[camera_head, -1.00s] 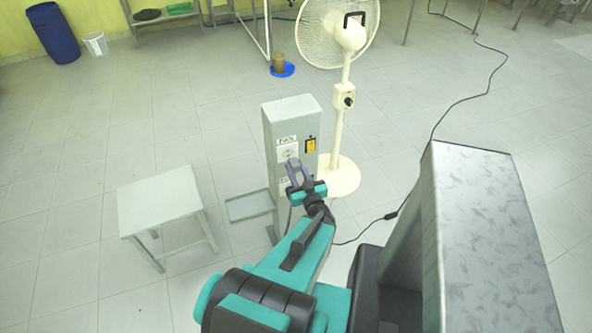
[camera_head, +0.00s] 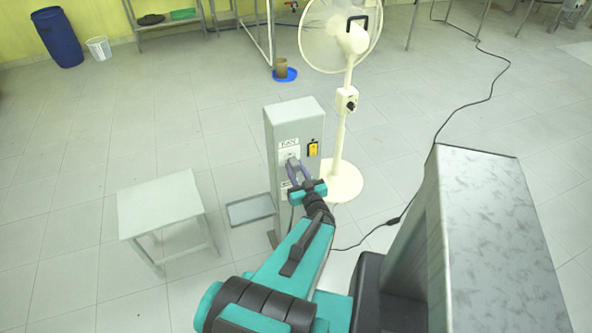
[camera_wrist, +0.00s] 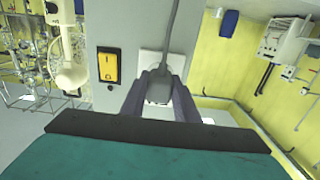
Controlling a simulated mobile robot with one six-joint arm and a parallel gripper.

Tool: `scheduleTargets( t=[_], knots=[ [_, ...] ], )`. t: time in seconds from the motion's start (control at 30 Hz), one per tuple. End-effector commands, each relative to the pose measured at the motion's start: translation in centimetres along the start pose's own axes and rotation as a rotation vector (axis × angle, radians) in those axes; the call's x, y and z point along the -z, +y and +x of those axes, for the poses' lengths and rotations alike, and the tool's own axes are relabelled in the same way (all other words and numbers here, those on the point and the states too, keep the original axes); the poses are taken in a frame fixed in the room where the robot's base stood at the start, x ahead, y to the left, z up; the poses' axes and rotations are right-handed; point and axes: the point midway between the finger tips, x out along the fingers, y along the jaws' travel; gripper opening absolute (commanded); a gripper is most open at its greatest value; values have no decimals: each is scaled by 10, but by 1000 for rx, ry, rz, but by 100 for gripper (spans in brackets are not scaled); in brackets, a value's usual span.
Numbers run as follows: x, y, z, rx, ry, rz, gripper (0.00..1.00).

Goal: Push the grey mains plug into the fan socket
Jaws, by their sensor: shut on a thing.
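The fan socket is a white plate (camera_head: 289,155) under the "FAN" label on the front of a grey post (camera_head: 291,113). It also shows in the wrist view (camera_wrist: 149,58), partly covered by the plug and cable. My gripper (camera_head: 293,163) is at the lower part of this socket. In the wrist view my gripper (camera_wrist: 159,76) is shut on the grey plug (camera_wrist: 158,92), with its grey cable running up the picture.
A yellow switch (camera_head: 313,149) sits right of the socket. A second white plate below is mostly hidden by my gripper. The cream fan (camera_head: 345,110) stands behind the post. A small table (camera_head: 160,205) and a low shelf (camera_head: 250,209) are to the left.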

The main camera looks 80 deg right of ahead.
Motion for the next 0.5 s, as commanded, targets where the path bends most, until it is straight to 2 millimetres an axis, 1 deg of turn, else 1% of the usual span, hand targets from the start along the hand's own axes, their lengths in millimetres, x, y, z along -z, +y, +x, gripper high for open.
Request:
scheduleTargets(
  t=[0.5],
  knots=[
    [0,0,10,0,1,1,1]
  ],
)
